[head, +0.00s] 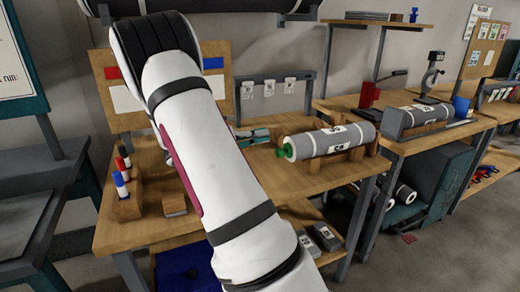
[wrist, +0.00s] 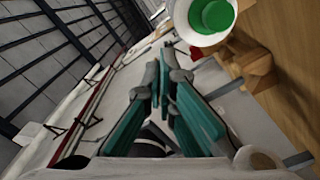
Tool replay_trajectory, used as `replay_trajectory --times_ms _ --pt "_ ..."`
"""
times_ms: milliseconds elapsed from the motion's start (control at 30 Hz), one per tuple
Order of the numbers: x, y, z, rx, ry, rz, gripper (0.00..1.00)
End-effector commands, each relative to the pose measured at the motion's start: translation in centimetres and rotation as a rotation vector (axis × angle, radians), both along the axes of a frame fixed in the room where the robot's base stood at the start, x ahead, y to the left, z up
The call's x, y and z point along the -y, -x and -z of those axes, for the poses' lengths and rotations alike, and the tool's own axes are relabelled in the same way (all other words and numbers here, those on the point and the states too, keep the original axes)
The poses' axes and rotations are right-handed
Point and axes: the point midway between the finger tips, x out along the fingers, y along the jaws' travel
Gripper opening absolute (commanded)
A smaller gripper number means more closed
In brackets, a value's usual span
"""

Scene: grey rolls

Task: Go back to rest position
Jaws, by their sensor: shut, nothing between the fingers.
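My arm crosses the middle of the head view. My gripper (head: 254,138) shows in part behind it, as a teal piece just left of a grey roll with a green end plug (head: 320,141). In the wrist view my gripper (wrist: 165,68) has its teal fingers together, with nothing held between them. The roll's white end (wrist: 202,22) and green plug (wrist: 214,15) show at the top right of that view, apart from the fingers. The roll lies on wooden cradles on the workbench. Part of the bench is hidden by my arm.
The wooden workbench (head: 140,226) holds a block with red, white and blue cylinders (head: 122,184) at its left. A second bench at the right carries another grey roll (head: 425,117) and a red holder (head: 369,96). Grey boxes (head: 312,238) sit on the lower shelf.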

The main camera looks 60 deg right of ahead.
Motion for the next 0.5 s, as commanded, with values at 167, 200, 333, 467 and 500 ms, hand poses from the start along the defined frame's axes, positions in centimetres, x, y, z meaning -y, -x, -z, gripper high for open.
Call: replay_trajectory --times_ms 167,200,333,467,500 --pt "0.0 0.0 -1.9 0.000 0.000 0.000 0.00" --pt "0.0 0.0 -2.1 -0.001 -0.001 0.000 0.00" --pt "0.1 0.0 -2.3 -0.001 -0.001 0.000 0.00" --pt "0.1 0.0 -2.3 0.000 0.000 -0.001 0.00" --pt "0.1 -0.1 -2.4 0.005 -0.001 -0.007 0.00"
